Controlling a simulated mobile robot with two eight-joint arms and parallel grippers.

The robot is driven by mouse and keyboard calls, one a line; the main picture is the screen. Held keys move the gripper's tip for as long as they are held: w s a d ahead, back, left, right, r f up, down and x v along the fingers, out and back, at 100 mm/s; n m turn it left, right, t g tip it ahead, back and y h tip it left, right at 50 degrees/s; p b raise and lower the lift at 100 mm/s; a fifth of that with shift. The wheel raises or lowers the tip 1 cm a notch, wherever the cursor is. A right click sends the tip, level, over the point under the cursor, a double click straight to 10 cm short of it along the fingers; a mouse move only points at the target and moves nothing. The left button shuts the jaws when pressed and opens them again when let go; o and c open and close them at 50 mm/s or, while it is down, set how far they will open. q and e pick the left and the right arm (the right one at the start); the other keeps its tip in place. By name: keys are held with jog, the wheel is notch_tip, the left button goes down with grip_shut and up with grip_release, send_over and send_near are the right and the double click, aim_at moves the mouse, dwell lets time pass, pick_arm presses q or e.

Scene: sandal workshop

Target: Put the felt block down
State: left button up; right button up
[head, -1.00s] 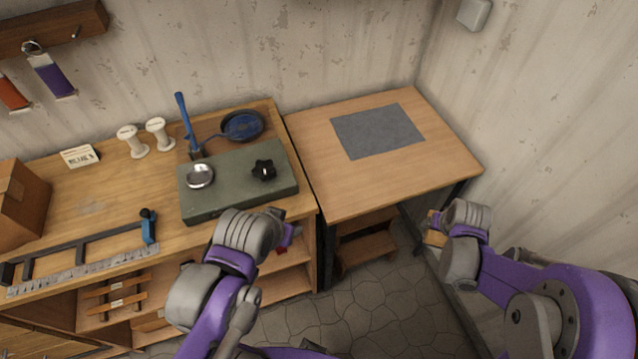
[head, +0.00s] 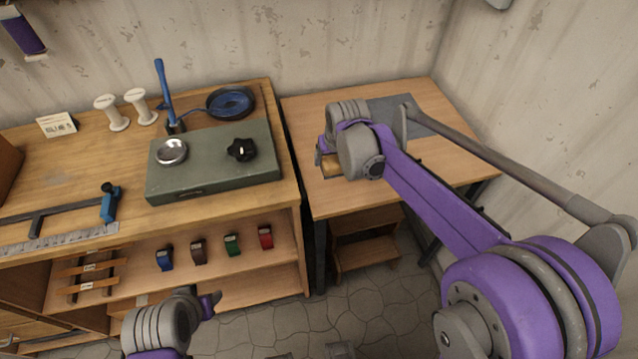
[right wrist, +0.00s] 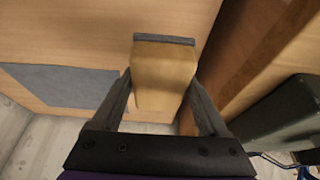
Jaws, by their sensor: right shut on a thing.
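The felt block (right wrist: 163,75), a tan block with a dark grey strip along one end, is between the two fingers of my right gripper (right wrist: 160,95), which is shut on it. In the head view the block (head: 331,165) shows small and partly hidden by my right gripper (head: 326,158), over the left part of the right-hand wooden table (head: 440,155). I cannot tell whether it touches the tabletop. My left gripper (head: 211,304) is low, in front of the workbench shelves; its jaws are unclear.
A grey mat (head: 427,122) lies on the table, partly behind my right arm. The workbench to the left bears a green box (head: 210,180) with a black knob, a blue pan (head: 231,101) and white spools (head: 112,112). Small coloured items (head: 232,244) stand on its shelf.

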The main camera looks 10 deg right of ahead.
aim_at(326, 161)
jog(key=shift+w+a+r+b, duration=0.3)
jog(key=shift+r+b, duration=0.05)
jog(key=shift+r, duration=0.2)
jog(key=shift+w+a+r+b, duration=0.3)
jog(key=shift+r+b, duration=0.05)
jog(key=shift+r, duration=0.2)
notch_tip(326, 161, down, 5)
jog(key=shift+r, duration=0.15)
pick_arm(q)
jog(key=shift+w+a+f+b, duration=0.15)
jog(key=shift+f+b, duration=0.1)
jog(key=shift+f, duration=0.7)
jog(key=shift+w+d+f+b, duration=0.1)
jog(key=shift+f+b, duration=0.1)
jog(key=shift+f, duration=0.75)
pick_arm(e)
jog(key=shift+w+f, duration=0.1)
jog(key=shift+f, duration=2.1)
jog(key=shift+f, duration=0.25)
pick_arm(q)
jog(key=shift+s+f, duration=0.1)
jog(key=shift+f, duration=0.1)
pick_arm(e)
jog(key=o, duration=1.1)
jog(key=shift+s, duration=0.2)
